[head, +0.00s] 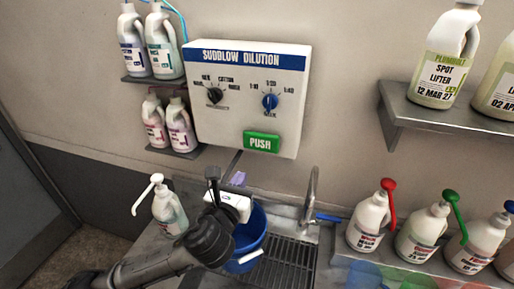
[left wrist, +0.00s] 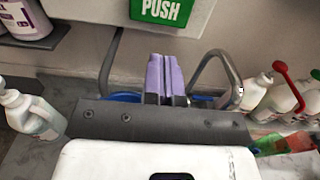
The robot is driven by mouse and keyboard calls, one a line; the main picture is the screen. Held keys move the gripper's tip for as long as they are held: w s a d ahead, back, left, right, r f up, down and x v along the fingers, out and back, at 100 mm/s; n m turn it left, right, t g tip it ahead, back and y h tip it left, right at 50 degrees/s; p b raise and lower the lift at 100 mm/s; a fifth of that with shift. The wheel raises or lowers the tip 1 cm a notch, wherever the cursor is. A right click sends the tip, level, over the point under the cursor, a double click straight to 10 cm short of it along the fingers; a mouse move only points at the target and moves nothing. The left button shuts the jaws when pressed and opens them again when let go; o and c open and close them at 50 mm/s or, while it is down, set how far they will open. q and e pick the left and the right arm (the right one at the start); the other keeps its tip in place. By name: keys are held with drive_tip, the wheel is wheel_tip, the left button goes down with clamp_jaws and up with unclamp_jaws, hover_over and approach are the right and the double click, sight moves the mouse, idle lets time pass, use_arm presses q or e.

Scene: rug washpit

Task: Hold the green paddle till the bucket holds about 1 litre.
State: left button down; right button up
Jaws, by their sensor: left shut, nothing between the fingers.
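The green paddle marked PUSH (head: 262,142) is on the lower front of the white Sudblow Dilution box (head: 245,120). It also shows at the top of the left wrist view (left wrist: 168,9). My left gripper (head: 238,179) is shut and empty, its purple fingers together. They point toward the wall below the paddle, with a gap in the picture between tips and paddle. The fingers also show in the left wrist view (left wrist: 165,75). The blue bucket (head: 254,226) stands in the sink beneath my gripper, which partly hides it. Its water level cannot be seen. My right gripper is out of view.
The box has a black dial (head: 214,95) and a blue dial (head: 270,102). A tap (head: 311,194) rises right of the bucket. A pump bottle (head: 168,207) stands left of my arm. Bottles with red and green spouts (head: 368,222) line the right ledge. A grey shelf (head: 450,118) juts out above.

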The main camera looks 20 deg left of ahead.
sight(259, 143)
use_arm(q)
drive_tip(key=shift+w, duration=0.15)
drive_tip(key=w, duration=0.4)
drive_tip(key=w+p, duration=0.1)
drive_tip(key=w, duration=0.4)
drive_tip(key=w+a+p, duration=0.1)
drive_tip(key=w, duration=0.3)
drive_tip(key=shift+w, duration=0.35)
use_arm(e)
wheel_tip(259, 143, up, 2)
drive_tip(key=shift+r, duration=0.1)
